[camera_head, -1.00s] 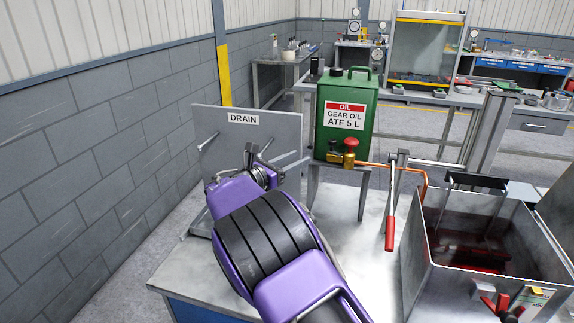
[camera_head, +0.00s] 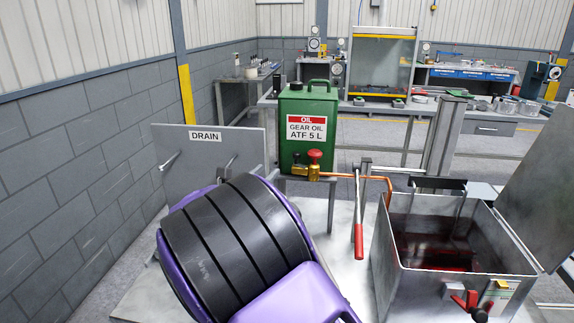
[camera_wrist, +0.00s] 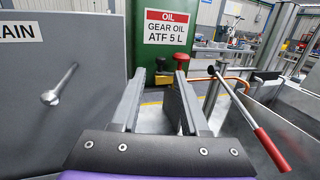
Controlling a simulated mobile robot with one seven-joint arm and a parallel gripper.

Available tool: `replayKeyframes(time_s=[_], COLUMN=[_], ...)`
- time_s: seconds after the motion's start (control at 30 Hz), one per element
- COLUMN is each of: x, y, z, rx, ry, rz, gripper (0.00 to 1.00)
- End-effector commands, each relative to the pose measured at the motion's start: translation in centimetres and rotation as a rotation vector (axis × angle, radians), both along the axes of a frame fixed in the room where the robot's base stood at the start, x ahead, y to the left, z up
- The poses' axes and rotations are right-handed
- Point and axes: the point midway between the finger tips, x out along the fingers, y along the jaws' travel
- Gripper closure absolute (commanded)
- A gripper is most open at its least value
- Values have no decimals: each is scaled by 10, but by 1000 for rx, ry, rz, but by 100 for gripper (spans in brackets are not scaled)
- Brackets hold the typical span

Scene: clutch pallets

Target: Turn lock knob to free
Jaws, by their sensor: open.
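No knob in view is marked clearly enough to tell that it is the lock knob. A red multi-armed knob (camera_head: 471,301) sits low on the front of the metal tank (camera_head: 455,283), beside a small labelled plate (camera_head: 497,291). My gripper (camera_wrist: 158,78) is open and empty, touching nothing visible. In the head view my purple and black arm hides it.
A grey DRAIN panel (camera_head: 216,150) with rods stands left. A red-handled lever (camera_head: 358,225) rises between the oil can and the tank. A copper pipe (camera_head: 366,180) runs from the valve. The tank is open, with dark red liquid inside.

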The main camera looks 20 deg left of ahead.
Motion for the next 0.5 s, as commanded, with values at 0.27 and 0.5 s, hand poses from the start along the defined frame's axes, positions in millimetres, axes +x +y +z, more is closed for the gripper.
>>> replayKeyframes(time_s=[0.27, 0.5], x=[-16, -6], y=[-36, -39], z=[-16, -20], rx=[-5, -5], ry=[59, 72], rz=[165, 186], gripper=[56, 56])
